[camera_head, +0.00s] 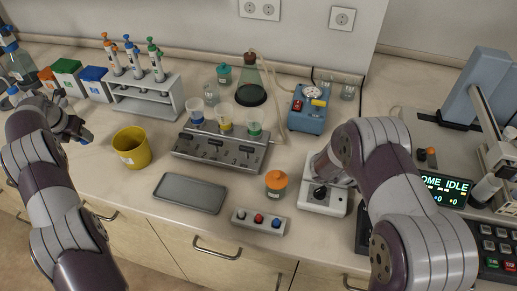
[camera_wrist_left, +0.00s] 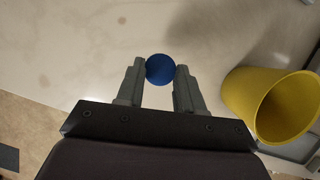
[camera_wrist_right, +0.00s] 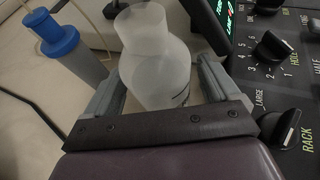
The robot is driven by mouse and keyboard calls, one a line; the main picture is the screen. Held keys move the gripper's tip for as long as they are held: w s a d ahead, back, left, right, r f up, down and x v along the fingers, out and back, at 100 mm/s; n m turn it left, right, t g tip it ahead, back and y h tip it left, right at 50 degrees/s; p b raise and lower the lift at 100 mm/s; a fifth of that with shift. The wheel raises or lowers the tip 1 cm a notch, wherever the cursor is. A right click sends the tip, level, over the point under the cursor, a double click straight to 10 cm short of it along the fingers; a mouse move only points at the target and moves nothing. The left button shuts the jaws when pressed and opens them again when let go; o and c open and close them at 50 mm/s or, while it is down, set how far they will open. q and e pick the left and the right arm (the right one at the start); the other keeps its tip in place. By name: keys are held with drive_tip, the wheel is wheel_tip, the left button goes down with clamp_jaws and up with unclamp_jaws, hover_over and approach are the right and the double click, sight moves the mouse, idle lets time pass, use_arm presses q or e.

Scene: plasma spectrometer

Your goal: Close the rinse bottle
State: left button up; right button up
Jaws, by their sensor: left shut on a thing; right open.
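A translucent white bottle (camera_wrist_right: 155,60) with an open, uncapped neck stands between the spread fingers of my right gripper (camera_wrist_right: 165,90) in the right wrist view. I cannot tell whether the fingers touch it. In the head view my right arm hides this bottle and most of that gripper. My left gripper (camera_wrist_left: 160,80) is shut on a round blue cap (camera_wrist_left: 160,69), held at its fingertips above the bench. In the head view the left gripper (camera_head: 80,132) is at the left, left of the yellow cup, with the blue cap (camera_head: 87,137) at its tip.
A yellow cup (camera_head: 132,148) stands near the left gripper, also in the left wrist view (camera_wrist_left: 240,88). A grey tray (camera_head: 190,193), an orange-lidded jar (camera_head: 276,184) and a button box (camera_head: 258,221) lie between the arms. A blue-topped container (camera_wrist_right: 55,33) stands beside the bottle.

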sight(83, 141)
drive_tip(key=c, duration=1.2)
drive_tip(key=shift+r, duration=0.1)
use_arm(q)
drive_tip(key=shift+f+b, duration=0.4)
use_arm(e)
drive_tip(key=shift+r, duration=0.5)
use_arm(q)
drive_tip(key=shift+f+b, duration=0.75)
use_arm(e)
drive_tip(key=a, duration=0.4)
drive_tip(key=shift+s+a+f, duration=0.1)
drive_tip(key=shift+s+a, duration=0.05)
drive_tip(key=shift+a, duration=0.05)
use_arm(q)
drive_tip(key=shift+f+b, duration=0.4)
use_arm(e)
wheel_tip(83, 141, up, 14)
drive_tip(key=shift+d, duration=0.2)
